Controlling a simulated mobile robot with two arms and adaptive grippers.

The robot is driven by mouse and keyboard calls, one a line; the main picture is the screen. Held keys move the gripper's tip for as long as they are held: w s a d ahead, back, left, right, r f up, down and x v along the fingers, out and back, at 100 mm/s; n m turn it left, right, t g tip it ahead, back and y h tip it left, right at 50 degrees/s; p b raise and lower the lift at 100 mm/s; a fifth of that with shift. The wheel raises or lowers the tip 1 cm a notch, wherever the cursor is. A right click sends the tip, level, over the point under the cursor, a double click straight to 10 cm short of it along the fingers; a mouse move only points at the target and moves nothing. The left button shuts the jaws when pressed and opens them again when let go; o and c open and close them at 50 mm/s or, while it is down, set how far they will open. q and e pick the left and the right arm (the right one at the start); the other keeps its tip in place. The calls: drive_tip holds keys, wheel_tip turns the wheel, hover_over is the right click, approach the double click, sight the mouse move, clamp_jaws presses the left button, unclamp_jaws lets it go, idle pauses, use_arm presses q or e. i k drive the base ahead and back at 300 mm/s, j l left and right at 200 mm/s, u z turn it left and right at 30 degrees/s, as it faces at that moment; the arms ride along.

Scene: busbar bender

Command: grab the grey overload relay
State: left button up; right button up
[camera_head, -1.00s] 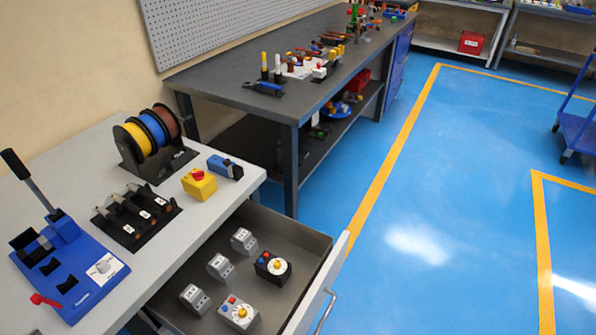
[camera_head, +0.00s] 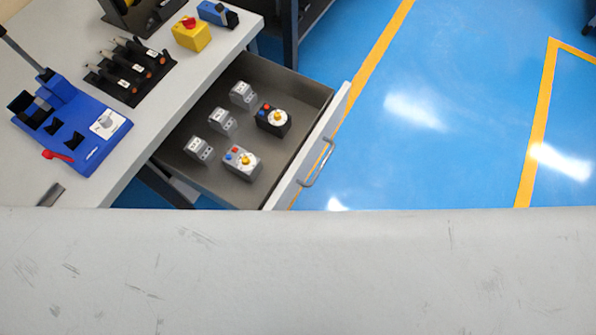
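Neither of my grippers is in view, and nothing touches the relay.
The grey worktop (camera_head: 150,120) beside the drawer holds a blue bending tool (camera_head: 75,125), a black rack of tools (camera_head: 128,72), a yellow box with a red button (camera_head: 191,33) and a blue device (camera_head: 217,14). The drawer front (camera_head: 310,150) has a handle. Blue floor (camera_head: 430,100) is clear at right.

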sight(250, 173)
drive_tip(key=k+j, duration=0.15)
drive_tip(key=j, duration=0.15)
drive_tip(key=k+j, duration=0.15)
drive_tip(key=j, duration=0.15)
drive_tip(key=k+j+u, duration=0.1)
drive_tip(key=j, duration=0.2)
drive_tip(key=k+j, duration=0.15)
drive_tip(key=j, duration=0.15)
